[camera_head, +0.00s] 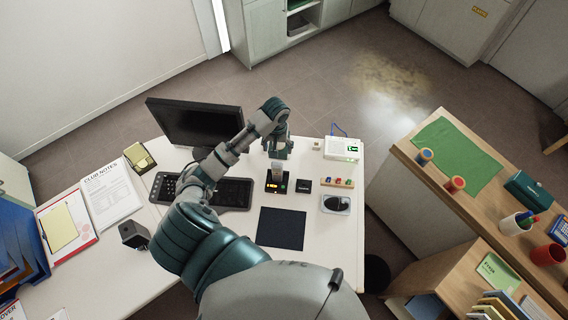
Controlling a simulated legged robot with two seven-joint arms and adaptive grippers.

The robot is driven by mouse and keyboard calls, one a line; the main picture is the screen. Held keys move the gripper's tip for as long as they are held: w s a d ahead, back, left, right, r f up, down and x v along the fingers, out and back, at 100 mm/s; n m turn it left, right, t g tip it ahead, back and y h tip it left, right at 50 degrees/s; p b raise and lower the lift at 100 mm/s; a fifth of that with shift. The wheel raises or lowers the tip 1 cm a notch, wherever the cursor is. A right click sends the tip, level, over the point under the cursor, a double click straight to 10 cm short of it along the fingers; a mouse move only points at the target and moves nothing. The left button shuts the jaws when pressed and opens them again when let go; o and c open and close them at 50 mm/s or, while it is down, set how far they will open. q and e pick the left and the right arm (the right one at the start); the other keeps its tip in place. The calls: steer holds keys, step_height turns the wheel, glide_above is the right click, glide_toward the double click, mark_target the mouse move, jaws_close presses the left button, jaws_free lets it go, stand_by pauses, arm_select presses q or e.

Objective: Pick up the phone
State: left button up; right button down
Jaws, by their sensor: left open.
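A black device with a small lit orange display (273,187) stands on the white desk; a light grey upright piece (278,169) rises from it. This looks like the phone in its base, though it is too small to be sure. My left gripper (278,153) is just above and behind the grey piece, pointing down, open and with nothing seen between its fingers. I cannot tell whether the fingertips touch the grey piece. My right gripper is not in view.
A black monitor (190,122) and keyboard (236,193) are left of the device. A small black box (304,186), coloured pegs (338,183), a dark oval thing on a pad (336,204) and a white box with green display (343,149) are right. A dark mat (281,228) lies in front.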

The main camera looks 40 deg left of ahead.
mark_target(279, 164)
arm_select(q)
step_height(279, 164, down, 11)
steer(key=shift+d+r, duration=0.1)
steer(key=shift+d, duration=0.05)
steer(key=shift+a+f+p, duration=0.25)
steer(key=shift+f+p, duration=0.05)
steer(key=shift+f, duration=1.25)
steer(key=shift+a+f+p, duration=0.2)
steer(key=shift+f+p, duration=0.1)
steer(key=shift+f, duration=1.25)
steer(key=shift+s, duration=0.1)
steer(key=c, duration=1.4)
